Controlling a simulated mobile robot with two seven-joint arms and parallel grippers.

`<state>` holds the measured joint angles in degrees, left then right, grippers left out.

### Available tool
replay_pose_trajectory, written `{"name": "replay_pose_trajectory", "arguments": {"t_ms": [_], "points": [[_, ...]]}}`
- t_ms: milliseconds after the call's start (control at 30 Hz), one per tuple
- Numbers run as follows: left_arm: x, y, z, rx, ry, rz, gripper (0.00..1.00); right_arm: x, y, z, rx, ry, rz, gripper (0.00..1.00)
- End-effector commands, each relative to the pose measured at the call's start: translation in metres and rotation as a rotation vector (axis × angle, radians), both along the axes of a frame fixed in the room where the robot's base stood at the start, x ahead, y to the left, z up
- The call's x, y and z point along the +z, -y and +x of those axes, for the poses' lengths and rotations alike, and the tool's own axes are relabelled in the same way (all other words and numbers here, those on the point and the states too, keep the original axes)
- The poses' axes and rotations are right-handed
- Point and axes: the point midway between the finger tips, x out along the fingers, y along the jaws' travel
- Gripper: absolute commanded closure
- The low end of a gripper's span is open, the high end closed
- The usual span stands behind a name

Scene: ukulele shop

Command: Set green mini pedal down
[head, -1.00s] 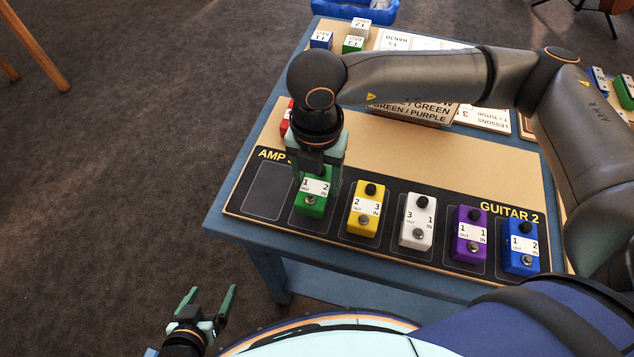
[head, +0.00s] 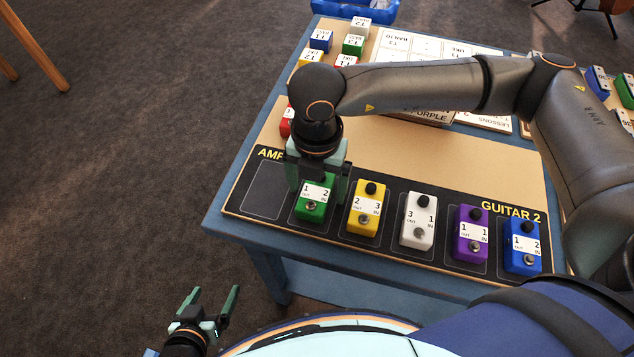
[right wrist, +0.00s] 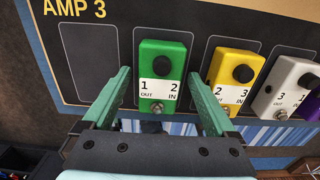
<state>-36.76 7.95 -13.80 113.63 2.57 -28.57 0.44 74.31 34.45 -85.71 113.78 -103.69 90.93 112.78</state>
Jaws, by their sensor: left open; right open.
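The green mini pedal (head: 314,201) sits upright in the second outlined slot from the left on the black pedal strip, with a "1 OUT, 2 IN" label. It also shows in the right wrist view (right wrist: 163,68). My right gripper (head: 318,190) is open, its fingers on either side of the pedal. In the right wrist view the fingers (right wrist: 163,85) stand apart with a gap beside the pedal. My left gripper (head: 211,302) is open and empty, low at the left, away from the table.
The leftmost slot (head: 263,190) under the AMP lettering is empty. Yellow (head: 365,208), white (head: 417,221), purple (head: 470,234) and blue (head: 522,246) pedals fill the slots to the right. Several small labelled blocks (head: 321,40) stand at the table's back left.

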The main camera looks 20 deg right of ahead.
Motion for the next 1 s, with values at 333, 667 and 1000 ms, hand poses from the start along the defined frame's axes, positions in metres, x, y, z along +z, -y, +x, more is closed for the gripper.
{"name": "replay_pose_trajectory", "arguments": {"t_ms": [333, 667, 1000], "points": [[0.008, -0.005, 0.004, 0.009, 0.015, 0.005, 0.08, 0.039, -0.001, 0.001, 0.001, 0.005, 0.002, 0.08], [0.008, -0.008, 0.002, 0.015, 0.011, 0.01, 0.08, 0.106, -0.001, 0.001, 0.001, 0.003, 0.001, 0.08], [0.006, -0.008, -0.001, 0.016, 0.005, 0.011, 0.08, 0.124, 0.0, 0.0, 0.001, -0.001, -0.001, 0.08]]}}
